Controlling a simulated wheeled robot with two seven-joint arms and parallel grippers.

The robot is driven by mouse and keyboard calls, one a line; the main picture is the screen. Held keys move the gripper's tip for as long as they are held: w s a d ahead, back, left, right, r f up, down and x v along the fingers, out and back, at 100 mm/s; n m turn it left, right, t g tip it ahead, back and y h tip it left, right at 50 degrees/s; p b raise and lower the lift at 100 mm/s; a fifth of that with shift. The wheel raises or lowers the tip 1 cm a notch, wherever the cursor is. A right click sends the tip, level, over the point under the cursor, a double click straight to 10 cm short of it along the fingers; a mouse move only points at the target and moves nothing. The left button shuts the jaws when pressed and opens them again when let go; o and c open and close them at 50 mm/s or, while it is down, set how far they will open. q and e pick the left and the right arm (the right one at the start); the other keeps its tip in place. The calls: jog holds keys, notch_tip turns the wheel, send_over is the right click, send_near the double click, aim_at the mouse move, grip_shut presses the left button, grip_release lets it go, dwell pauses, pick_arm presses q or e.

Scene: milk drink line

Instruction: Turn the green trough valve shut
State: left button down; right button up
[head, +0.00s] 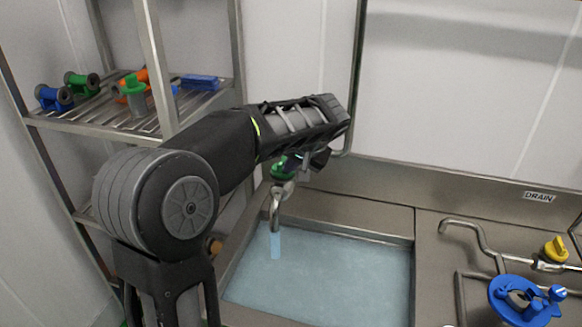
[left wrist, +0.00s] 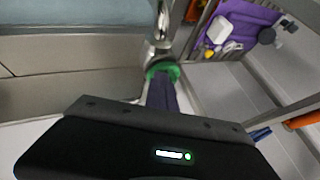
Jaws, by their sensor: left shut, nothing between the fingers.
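The green trough valve (head: 279,172) sits above a metal spout (head: 275,208) at the trough's back left corner. A stream of water (head: 275,245) runs from the spout into the trough (head: 414,270), which holds water. My left gripper (head: 305,162) is shut and empty right at the valve, and hides part of it. In the left wrist view the green valve (left wrist: 168,68) shows beyond the purple fingers (left wrist: 161,94). I cannot tell whether the fingers touch it. The valve's handle angle is hidden. My right gripper is out of view.
A wire shelf (head: 110,118) at the left holds green, blue and orange fittings. A yellow-handled tap (head: 555,250) and a blue fitting (head: 525,300) are at the right, below a DRAIN label (head: 538,196). A purple panel (left wrist: 240,28) with tools hangs in the left wrist view.

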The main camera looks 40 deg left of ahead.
aim_at(278, 169)
pick_arm(q)
jog(key=shift+s+a+f+m+b, duration=0.1)
jog(key=shift+s+a+m+b, duration=0.1)
jog(key=shift+m+b, duration=0.15)
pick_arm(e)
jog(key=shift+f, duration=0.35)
pick_arm(q)
jog(key=shift+s+a+m+t+h+b, duration=0.2)
jog(key=shift+m+t+h+b, duration=0.1)
jog(key=shift+m+t+b, duration=0.3)
jog(key=m, duration=0.1)
jog(key=m+t+h, duration=0.1)
jog(key=m, duration=0.1)
jog(key=shift+s+a+h, duration=0.3)
jog(key=shift+s+a, duration=0.1)
jog(key=m, duration=0.1)
jog(key=m+h, duration=0.1)
jog(key=a+m+t+h, duration=0.1)
jog(key=m, duration=0.1)
jog(key=shift+s+a, duration=0.1)
jog(key=shift+s, duration=0.15)
jog(key=shift+a+b, duration=0.7)
jog(key=shift+a, duration=0.4)
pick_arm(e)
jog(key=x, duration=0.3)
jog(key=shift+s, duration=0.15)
